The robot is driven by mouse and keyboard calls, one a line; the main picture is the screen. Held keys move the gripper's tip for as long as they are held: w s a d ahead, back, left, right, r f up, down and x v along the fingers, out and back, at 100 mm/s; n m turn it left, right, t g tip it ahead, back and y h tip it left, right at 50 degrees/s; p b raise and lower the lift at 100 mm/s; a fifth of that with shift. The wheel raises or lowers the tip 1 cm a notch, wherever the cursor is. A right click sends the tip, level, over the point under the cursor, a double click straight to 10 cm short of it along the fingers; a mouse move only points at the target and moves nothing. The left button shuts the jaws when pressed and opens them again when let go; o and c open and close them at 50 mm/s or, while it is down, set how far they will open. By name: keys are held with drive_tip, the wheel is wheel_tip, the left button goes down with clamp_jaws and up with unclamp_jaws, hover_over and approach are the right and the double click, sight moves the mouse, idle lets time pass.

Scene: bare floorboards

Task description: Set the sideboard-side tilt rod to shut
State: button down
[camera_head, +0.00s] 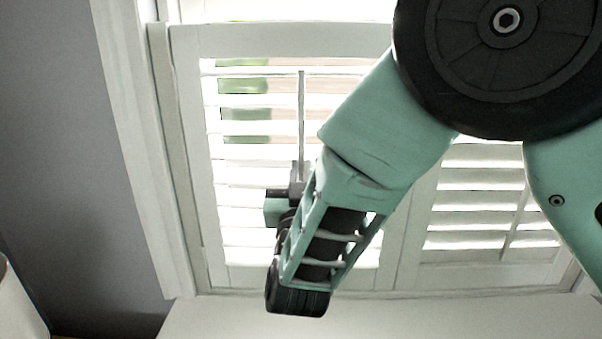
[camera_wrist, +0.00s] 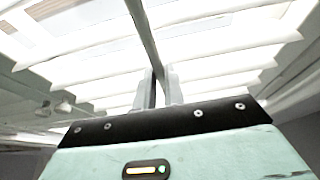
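The left shutter panel (camera_head: 187,150) has white slats, with bright light and patches of green showing between the upper ones. Its thin upright tilt rod (camera_head: 301,115) runs down the middle of the slats. My gripper (camera_head: 297,178) is at the lower part of this rod. In the wrist view the rod (camera_wrist: 146,38) comes down between the two fingertips (camera_wrist: 161,88), which are close together with the rod filling the narrow gap. The fingers look shut on it. A second tilt rod (camera_head: 516,222) is on the right panel, partly hidden by my arm. No sideboard shows clearly.
A white rounded object (camera_head: 16,308) stands at the lower left edge. A grey wall (camera_head: 55,150) and white window frame (camera_head: 140,150) flank the left panel. A pale sill or wall (camera_head: 240,318) lies below. My arm covers the middle and upper right.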

sight(301, 146)
drive_tip(key=shift+r+p, duration=0.35)
drive_tip(key=shift+r, duration=1.75)
drive_tip(key=c, duration=1.5)
unclamp_jaws()
drive_tip(key=shift+s+f, duration=0.1)
drive_tip(key=shift+s+f, duration=0.2)
drive_tip(key=shift+s, duration=0.05)
drive_tip(key=shift+b+v, duration=3.35)
drive_tip(key=shift+v, duration=4.95)
